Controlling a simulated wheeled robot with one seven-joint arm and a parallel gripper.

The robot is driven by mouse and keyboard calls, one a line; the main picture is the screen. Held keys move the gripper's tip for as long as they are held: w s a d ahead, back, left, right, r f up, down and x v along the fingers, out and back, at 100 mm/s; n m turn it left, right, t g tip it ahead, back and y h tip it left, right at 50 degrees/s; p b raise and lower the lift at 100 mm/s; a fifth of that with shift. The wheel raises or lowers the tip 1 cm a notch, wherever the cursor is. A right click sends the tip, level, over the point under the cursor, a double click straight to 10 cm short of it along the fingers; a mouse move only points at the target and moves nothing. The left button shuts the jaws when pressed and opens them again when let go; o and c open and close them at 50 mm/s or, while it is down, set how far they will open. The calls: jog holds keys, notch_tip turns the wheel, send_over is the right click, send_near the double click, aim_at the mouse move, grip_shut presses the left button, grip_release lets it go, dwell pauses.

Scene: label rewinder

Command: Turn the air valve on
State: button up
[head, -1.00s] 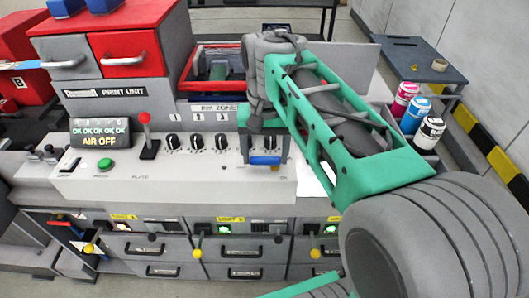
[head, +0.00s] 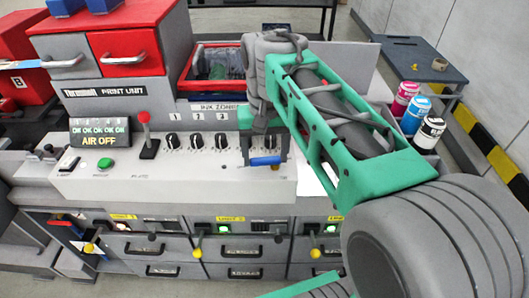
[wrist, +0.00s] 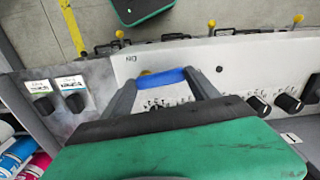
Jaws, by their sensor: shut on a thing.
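The air valve has a blue lever handle (head: 265,161) on the front right part of the grey console. A small brass-coloured piece (head: 275,168) shows just below it. My gripper (head: 264,159) reaches down over the handle, with a dark finger at each end of it. In the wrist view, the blue handle (wrist: 158,79) lies across between the two fingertips, and the fingers are shut on it. The handle is slightly tilted, its right end a little higher in the head view. The display (head: 99,132) reads "AIR OFF" under a row of OK marks.
Several black knobs (head: 196,141), a red-topped lever (head: 144,120) and a green button (head: 104,162) stand left of the valve. Ink bottles (head: 416,115) stand at the right. Drawers with yellow-tipped levers (head: 198,252) line the front below.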

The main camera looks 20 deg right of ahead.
jog(key=n, duration=0.2)
jog(key=s+n, duration=0.1)
jog(key=n, duration=0.2)
jog(key=shift+b, duration=0.35)
jog(key=n, duration=0.3)
jog(key=s+n, duration=0.1)
jog(key=n, duration=0.1)
jog(key=shift+d+n+b, duration=0.3)
jog(key=o, duration=1.4)
jog(key=shift+c, duration=0.2)
notch_tip(320, 180, up, 8)
jog(key=shift+a+f, duration=0.1)
